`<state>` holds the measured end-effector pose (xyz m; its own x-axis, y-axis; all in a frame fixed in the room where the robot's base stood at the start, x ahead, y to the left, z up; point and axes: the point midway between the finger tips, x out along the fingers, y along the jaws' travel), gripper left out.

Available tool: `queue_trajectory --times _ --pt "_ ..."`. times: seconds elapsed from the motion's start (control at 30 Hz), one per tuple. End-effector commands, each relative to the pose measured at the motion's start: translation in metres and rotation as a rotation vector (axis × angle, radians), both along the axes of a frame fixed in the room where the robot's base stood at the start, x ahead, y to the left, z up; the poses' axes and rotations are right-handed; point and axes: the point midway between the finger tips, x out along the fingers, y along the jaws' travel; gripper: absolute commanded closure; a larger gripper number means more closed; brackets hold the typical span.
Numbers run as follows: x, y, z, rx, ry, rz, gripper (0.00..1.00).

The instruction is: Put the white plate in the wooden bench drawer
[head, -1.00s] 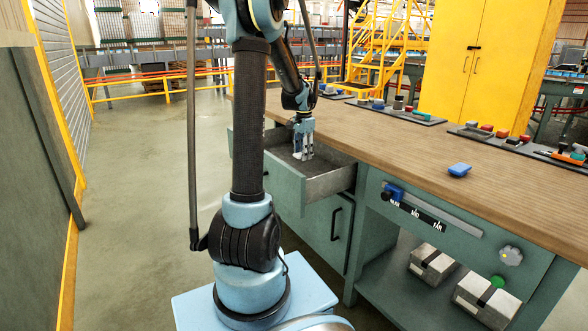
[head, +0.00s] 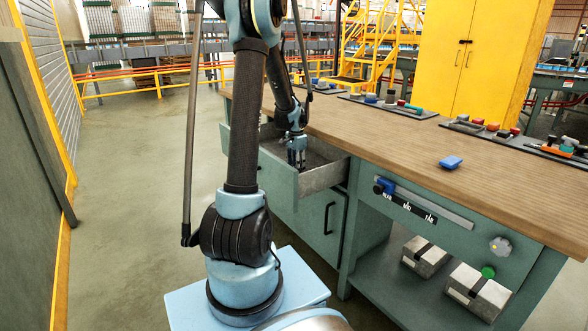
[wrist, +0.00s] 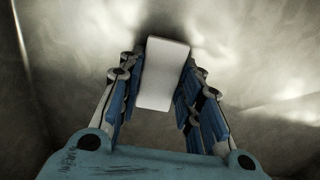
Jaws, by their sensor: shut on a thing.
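The white plate (wrist: 163,72) is a pale rounded rectangle in the wrist view, between the fingers of my gripper (wrist: 161,90). The gripper is shut on it. In the head view my gripper (head: 297,163) points down inside the open bench drawer (head: 322,178), below the drawer's rim. The plate cannot be made out in the head view, where the fingers and the drawer front hide it. The wrist view shows grey drawer walls and floor around the plate. I cannot tell whether the plate touches the drawer floor.
The drawer sticks out from the green bench with a wooden top (head: 400,150). A blue block (head: 451,162) and trays of small parts (head: 388,105) lie on the top. A slider with a blue knob (head: 386,186) is on the bench front. The floor at left is clear.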

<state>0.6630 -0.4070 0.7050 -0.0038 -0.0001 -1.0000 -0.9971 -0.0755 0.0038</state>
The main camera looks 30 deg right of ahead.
Motion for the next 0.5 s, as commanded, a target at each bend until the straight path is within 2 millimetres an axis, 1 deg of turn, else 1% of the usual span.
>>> queue_trajectory --times 0.17,0.2,0.23,0.27,0.5 --pt "0.0002 -0.0001 -0.0020 0.000 0.000 0.000 0.91" --pt "0.0002 0.0000 -0.0016 0.000 0.000 0.000 0.59" --pt "0.0003 0.0000 -0.0016 0.000 0.000 0.000 0.52" --pt "0.0003 0.0000 -0.0015 0.000 0.000 0.000 0.48" --pt "0.0006 0.0004 -0.0015 0.000 0.000 0.001 0.48"
